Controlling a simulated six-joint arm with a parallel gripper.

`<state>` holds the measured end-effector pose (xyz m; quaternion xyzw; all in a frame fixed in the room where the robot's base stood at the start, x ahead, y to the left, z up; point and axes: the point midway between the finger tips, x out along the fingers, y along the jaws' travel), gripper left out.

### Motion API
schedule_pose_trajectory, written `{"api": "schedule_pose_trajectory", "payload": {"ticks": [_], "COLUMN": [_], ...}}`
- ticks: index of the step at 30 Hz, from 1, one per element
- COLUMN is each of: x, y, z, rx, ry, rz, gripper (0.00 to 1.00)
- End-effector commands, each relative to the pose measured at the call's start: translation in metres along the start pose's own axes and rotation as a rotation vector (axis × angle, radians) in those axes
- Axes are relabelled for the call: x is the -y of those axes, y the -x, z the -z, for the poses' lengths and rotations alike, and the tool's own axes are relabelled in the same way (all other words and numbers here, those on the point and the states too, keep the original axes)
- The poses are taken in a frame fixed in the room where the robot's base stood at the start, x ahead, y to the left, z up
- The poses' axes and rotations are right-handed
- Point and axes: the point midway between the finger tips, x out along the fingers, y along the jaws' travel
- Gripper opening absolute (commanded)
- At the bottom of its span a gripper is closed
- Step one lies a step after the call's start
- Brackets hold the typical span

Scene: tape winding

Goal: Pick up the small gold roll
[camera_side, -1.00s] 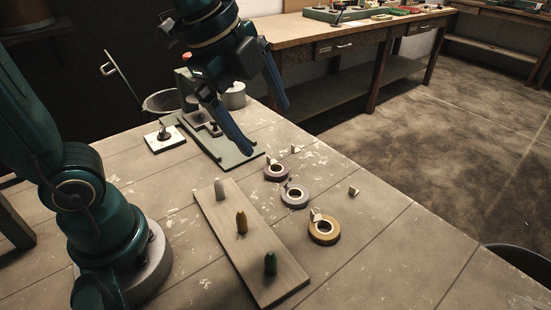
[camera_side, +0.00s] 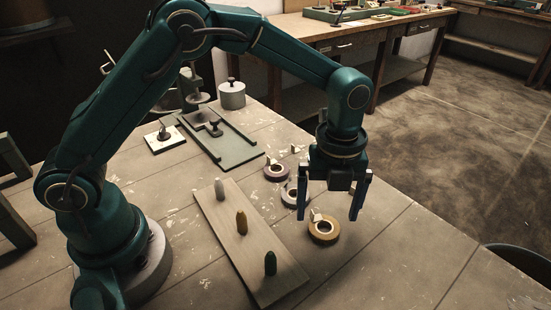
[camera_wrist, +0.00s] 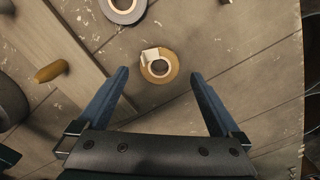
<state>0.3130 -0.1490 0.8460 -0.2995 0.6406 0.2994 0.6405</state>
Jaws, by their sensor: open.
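The gold roll (camera_side: 324,230) lies flat on the table at the right of the wooden peg board, with a small pale tab on its edge. It also shows in the wrist view (camera_wrist: 172,73), ahead of and between my two blue fingers. My gripper (camera_side: 331,212) points down above the roll, its fingers spread wide with nothing between them. In the wrist view my gripper (camera_wrist: 160,80) is open too, and the roll is not touched by either finger.
A silver roll (camera_side: 289,196), partly behind a finger, and a purple roll (camera_side: 276,172) lie farther back. The peg board (camera_side: 256,262) carries grey, gold and green pegs. A green-grey plate fixture (camera_side: 236,150) stands behind. The table's right edge is clear.

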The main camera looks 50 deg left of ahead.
Motion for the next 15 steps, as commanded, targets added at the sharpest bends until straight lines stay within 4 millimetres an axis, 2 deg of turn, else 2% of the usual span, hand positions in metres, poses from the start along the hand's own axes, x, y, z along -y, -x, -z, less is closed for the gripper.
{"api": "schedule_pose_trajectory", "payload": {"ticks": [6,15], "x": [-0.001,-0.001], "y": [-0.027,-0.034], "z": [0.000,0.000], "rx": [-0.001,0.000], "ry": [0.002,0.002], "rz": [-0.003,0.000], "gripper": [1.00,1.00]}}
